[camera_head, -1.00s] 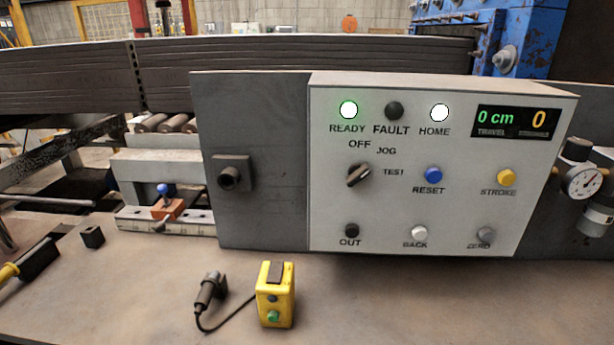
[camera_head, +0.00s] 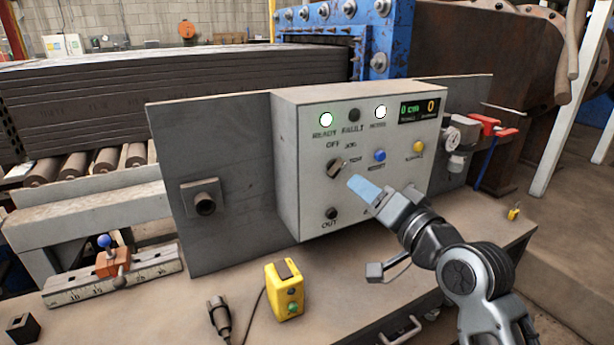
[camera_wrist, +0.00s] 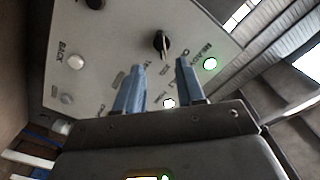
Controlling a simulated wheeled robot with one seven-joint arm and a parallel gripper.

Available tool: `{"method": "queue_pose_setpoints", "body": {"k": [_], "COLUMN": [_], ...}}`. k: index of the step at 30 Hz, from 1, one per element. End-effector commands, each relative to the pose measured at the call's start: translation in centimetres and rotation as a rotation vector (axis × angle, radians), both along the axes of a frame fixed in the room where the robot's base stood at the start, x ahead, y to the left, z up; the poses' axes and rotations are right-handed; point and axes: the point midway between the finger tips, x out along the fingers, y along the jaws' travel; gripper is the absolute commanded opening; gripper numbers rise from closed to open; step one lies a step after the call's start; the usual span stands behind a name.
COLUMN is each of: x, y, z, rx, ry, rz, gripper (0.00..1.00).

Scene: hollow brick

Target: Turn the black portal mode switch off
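The black mode switch (camera_head: 336,168) is a knob on the white control panel (camera_head: 300,190), below the OFF and JOG labels and left of TEST. Its handle leans toward the upper right; I cannot tell exactly which label it points at. My gripper (camera_head: 356,185) is in front of the panel, to the lower right of the switch. In the wrist view my gripper (camera_wrist: 160,68) has its two blue fingers apart with nothing between them. The switch (camera_wrist: 161,42) shows just beyond the fingertips, seemingly apart from them.
The READY lamp (camera_head: 326,120) glows green and the HOME lamp (camera_head: 380,112) white; the FAULT lamp (camera_head: 354,116) is dark. Blue (camera_head: 379,155) and yellow (camera_head: 418,146) buttons sit right of the switch. A yellow pendant box (camera_head: 285,290) stands on the bench below.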

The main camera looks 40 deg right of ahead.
Motion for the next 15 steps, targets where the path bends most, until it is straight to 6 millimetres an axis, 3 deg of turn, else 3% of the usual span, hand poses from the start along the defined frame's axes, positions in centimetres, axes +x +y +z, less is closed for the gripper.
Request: {"method": "queue_pose_setpoints", "body": {"k": [5, 15], "x": [1.4, 6.2], "y": [-0.5, -1.9], "z": [0.4, 0.3], "rx": [0.005, 0.004], "ry": [-0.004, -0.003], "rz": [0.000, -0.001], "gripper": [0.38, 0.38]}}
